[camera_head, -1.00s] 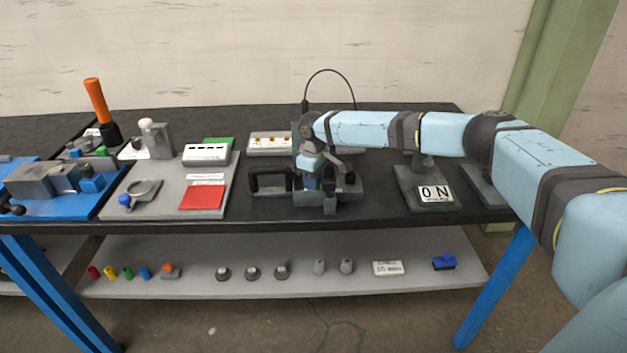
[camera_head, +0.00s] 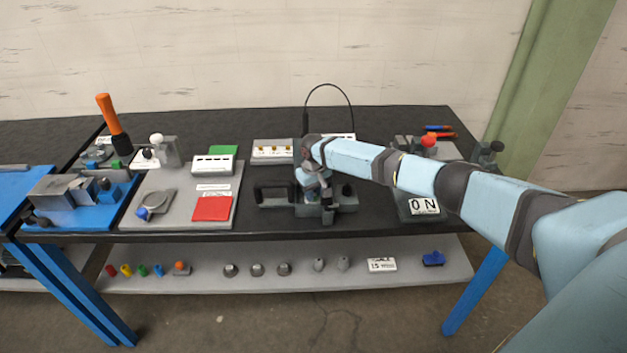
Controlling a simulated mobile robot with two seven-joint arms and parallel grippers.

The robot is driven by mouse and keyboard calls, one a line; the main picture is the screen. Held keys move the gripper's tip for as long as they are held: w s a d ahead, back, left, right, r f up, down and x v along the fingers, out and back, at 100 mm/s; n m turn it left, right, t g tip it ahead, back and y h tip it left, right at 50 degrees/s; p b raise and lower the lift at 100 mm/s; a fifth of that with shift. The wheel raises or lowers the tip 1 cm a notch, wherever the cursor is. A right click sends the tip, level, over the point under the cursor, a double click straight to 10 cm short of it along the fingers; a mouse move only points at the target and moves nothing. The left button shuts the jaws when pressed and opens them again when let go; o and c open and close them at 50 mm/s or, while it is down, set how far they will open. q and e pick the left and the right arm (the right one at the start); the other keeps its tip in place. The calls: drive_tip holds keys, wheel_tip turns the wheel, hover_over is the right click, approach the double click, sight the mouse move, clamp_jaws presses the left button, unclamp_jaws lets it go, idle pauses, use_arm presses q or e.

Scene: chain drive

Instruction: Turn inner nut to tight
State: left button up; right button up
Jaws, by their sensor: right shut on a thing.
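My right arm comes in from the right. Its gripper (camera_head: 326,198) points down at a dark grey fixture (camera_head: 345,203) near the front edge of the bench, right of a dark handle. The gripper is shut on a small part there, seemingly the inner nut. The nut itself is hidden by the fingers and wrist, so I cannot tell how tight it sits. My left gripper is not in view.
A block marked "0 N" (camera_head: 424,206) stands right of the fixture, partly under my right arm. A red knob (camera_head: 429,140) is behind the arm. A grey board (camera_head: 178,212) with a red plate (camera_head: 212,208) lies left. A thin cable loop (camera_head: 328,86) rises behind.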

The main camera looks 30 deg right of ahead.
drive_tip(key=m+p, duration=0.5)
drive_tip(key=shift+r+m, duration=0.2)
drive_tip(key=shift+m, duration=0.1)
drive_tip(key=shift+m+p, duration=0.9)
drive_tip(key=shift+p, duration=0.05)
drive_tip(key=m+p, duration=0.2)
drive_tip(key=m, duration=0.1)
drive_tip(key=shift+d+f+m, duration=0.1)
drive_tip(key=shift+m, duration=0.2)
drive_tip(key=shift+m+p, duration=0.35)
drive_tip(key=shift+m, duration=0.55)
drive_tip(key=m, duration=0.2)
drive_tip(key=shift+s+f+m, duration=0.1)
drive_tip(key=shift+m, duration=0.2)
drive_tip(key=m, duration=0.2)
drive_tip(key=shift+d+m, duration=0.1)
drive_tip(key=shift+m, duration=0.3)
drive_tip(key=m, duration=0.4)
drive_tip(key=shift+s+m, duration=0.1)
drive_tip(key=shift+m, duration=0.2)
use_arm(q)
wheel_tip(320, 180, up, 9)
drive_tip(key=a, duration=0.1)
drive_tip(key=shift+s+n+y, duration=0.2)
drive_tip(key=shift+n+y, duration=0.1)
use_arm(e)
drive_tip(key=m, duration=0.4)
drive_tip(key=shift+m, duration=0.3)
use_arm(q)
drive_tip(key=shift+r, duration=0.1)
